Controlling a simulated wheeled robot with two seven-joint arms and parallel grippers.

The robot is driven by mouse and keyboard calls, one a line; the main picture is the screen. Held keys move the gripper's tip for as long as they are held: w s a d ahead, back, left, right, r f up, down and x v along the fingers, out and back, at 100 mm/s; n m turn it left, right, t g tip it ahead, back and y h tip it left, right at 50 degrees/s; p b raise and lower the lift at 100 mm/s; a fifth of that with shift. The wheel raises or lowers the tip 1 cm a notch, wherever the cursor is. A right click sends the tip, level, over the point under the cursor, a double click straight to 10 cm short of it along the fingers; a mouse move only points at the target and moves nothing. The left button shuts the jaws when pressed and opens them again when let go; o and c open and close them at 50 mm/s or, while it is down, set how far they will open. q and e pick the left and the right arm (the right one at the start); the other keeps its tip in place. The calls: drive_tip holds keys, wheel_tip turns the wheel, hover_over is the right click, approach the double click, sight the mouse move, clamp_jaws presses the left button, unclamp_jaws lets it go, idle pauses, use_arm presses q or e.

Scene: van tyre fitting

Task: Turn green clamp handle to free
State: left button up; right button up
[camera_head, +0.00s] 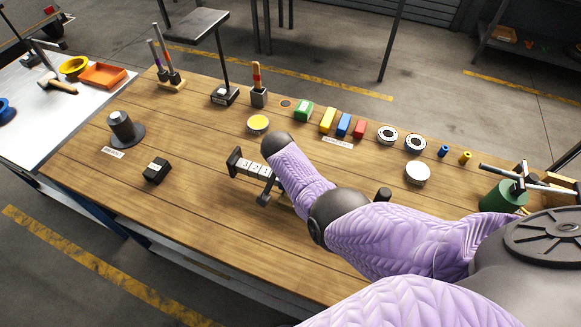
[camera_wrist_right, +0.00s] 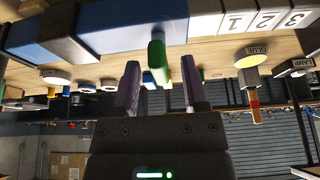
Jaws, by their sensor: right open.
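The green clamp handle (camera_wrist_right: 157,52) shows in the right wrist view as a short upright bar at the blue bar of the fixture (camera_wrist_right: 125,28). My right gripper (camera_wrist_right: 161,88) is open, with one finger on each side of the handle's end in that view. I cannot tell whether either finger touches it. In the head view, the fixture with numbered white blocks (camera_head: 252,168) sits mid-table, and my right arm covers its right part, the handle and the gripper. My left gripper is not in view.
A yellow disc (camera_head: 258,124), a green block (camera_head: 303,110) and colored blocks (camera_head: 343,124) line the table's back. A black block (camera_head: 157,171) and a grey cylinder on a round base (camera_head: 123,129) stand left. A green cylinder (camera_head: 503,196) stands right. The front left is clear.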

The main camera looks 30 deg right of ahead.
drive_tip(key=p+v, duration=0.6)
drive_tip(key=v, duration=0.4)
drive_tip(key=shift+f, duration=0.1)
